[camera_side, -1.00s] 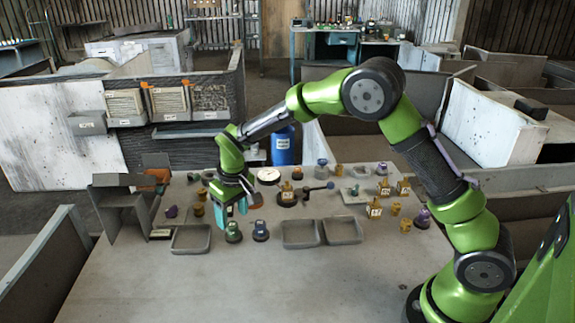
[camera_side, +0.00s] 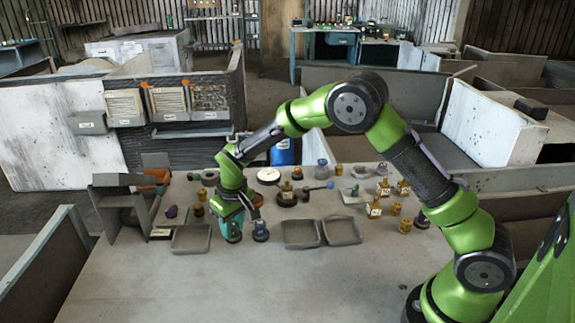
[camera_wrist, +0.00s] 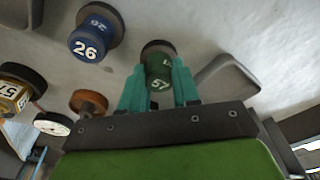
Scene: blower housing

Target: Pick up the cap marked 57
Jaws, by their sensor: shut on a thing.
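A green cap marked 57 (camera_wrist: 160,75) with a dark round rim stands between the teal fingers of my gripper (camera_wrist: 160,92) in the wrist view. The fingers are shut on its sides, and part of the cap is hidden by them. In the side view my gripper (camera_side: 232,221) points down over the green cap (camera_side: 232,238), which is at table height beside the left tray. A yellow piece that also seems to read 57 (camera_wrist: 13,96) shows at the left edge of the wrist view.
A blue cap marked 26 (camera_wrist: 90,40) stands close beside the green one, also in the side view (camera_side: 260,232). Grey trays (camera_side: 191,252) (camera_side: 301,247) lie on either side. Several yellow pieces and a dial (camera_side: 268,176) stand farther back. The table front is clear.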

